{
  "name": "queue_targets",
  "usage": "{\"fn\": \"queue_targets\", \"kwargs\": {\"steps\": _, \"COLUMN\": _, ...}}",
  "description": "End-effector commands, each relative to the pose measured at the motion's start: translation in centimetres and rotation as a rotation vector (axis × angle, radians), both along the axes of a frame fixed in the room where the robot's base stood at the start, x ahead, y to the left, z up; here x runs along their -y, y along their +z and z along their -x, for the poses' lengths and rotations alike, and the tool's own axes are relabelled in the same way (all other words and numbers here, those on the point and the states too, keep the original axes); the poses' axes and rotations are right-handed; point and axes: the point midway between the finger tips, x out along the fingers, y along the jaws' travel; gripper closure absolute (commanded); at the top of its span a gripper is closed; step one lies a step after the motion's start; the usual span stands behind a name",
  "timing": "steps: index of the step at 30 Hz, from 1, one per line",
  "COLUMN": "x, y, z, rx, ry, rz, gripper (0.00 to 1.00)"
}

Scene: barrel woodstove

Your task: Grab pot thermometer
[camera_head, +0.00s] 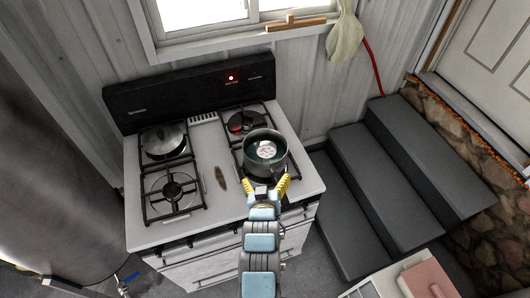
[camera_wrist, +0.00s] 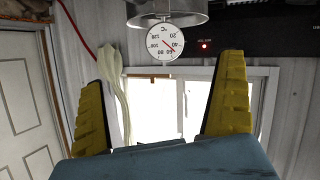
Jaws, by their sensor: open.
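The pot thermometer has a round white dial (camera_head: 266,150) that shows inside a dark pot (camera_head: 281,163) on the stove's right side. In the wrist view its dial (camera_wrist: 165,42) is upside down, with a red needle, beside the pot's metal underside or rim (camera_wrist: 185,14) at the top. My gripper (camera_head: 266,185) is open, its two yellow fingers spread just in front of the pot. In the wrist view the gripper (camera_wrist: 170,55) has nothing between its fingers, and the dial appears beyond and between the tips. The thermometer's stem is not clear.
The stove top (camera_head: 215,205) carries a lidded pan (camera_head: 163,141) at back left and a small brown object (camera_head: 220,178) in the middle. A black back panel (camera_head: 160,100) rises behind. Dark steps (camera_head: 375,165) stand to the right. A cloth (camera_head: 345,38) hangs by the window.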

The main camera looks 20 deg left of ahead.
Motion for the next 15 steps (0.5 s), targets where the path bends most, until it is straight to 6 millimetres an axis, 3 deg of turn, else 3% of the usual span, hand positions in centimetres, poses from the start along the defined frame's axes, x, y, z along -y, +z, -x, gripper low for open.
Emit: {"fn": "queue_targets", "kwargs": {"steps": 15, "x": -1.7, "y": -1.8, "z": -4.8, "rx": 0.002, "ry": 0.000, "rz": -0.001, "gripper": 0.00}}
